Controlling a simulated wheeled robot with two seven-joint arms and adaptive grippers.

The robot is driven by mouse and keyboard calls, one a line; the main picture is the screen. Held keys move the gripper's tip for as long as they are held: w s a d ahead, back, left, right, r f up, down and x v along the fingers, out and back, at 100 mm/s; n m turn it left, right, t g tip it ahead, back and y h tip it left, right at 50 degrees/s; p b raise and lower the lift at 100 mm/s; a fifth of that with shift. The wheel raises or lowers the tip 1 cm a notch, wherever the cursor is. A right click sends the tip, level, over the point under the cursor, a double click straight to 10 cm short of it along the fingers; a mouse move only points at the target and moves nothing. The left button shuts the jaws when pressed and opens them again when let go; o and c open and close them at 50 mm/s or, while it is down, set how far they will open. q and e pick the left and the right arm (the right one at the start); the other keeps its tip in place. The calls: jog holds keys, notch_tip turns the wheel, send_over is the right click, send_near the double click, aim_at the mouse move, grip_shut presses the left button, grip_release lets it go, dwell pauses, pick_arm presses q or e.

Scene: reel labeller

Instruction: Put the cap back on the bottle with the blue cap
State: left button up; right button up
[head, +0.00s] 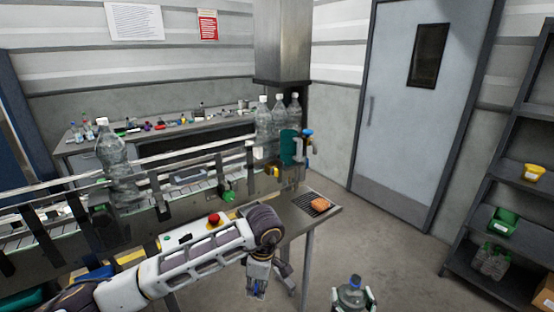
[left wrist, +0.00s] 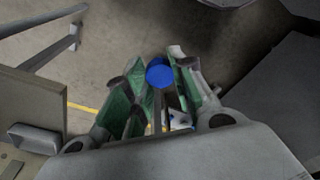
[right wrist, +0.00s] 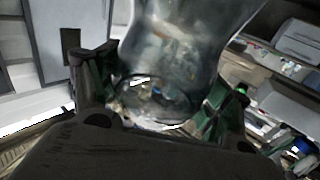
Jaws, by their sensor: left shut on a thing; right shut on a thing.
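My left gripper (head: 257,282) hangs at the end of my left arm, left of the bottle in the head view. In the left wrist view its green-padded fingers (left wrist: 158,95) are shut on a round blue cap (left wrist: 160,75) held at the tips. My right gripper (head: 354,299) is shut around a clear bottle (head: 352,292) at the bottom of the head view. The bottle looks upright, and its top shows blue, too small to tell what that is. In the right wrist view the clear bottle (right wrist: 180,45) fills the space between the fingers. Cap and left gripper are apart from the bottle.
A conveyor (head: 150,205) with clear white-capped bottles (head: 115,165) runs along the left. A metal side table (head: 305,222) holding an orange item (head: 320,205) stands behind the grippers. A dark shelf (head: 510,190) is at right. Floor between table and shelf is clear.

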pick_arm(q)
jog(key=m, duration=0.3)
jog(key=f+m, duration=0.1)
jog(key=shift+s+d+m+t, duration=0.3)
jog(key=shift+s+m, duration=0.05)
jog(key=shift+m, duration=0.05)
pick_arm(e)
jog(key=shift+r, duration=0.25)
pick_arm(q)
jog(key=a+f+m, duration=0.3)
jog(key=a+m, duration=0.2)
jog(key=a, duration=0.3)
jog(key=a+f+m+h, duration=0.1)
jog(key=a+f+m, duration=0.1)
jog(key=a+m, duration=0.4)
jog(key=a, duration=0.3)
jog(key=shift+w+f+t, duration=0.3)
jog(key=shift+w+f, duration=0.05)
jog(key=shift+f, duration=0.05)
dwell(0.9)
pick_arm(e)
jog(key=shift+w+a+r, duration=0.1)
dwell(0.6)
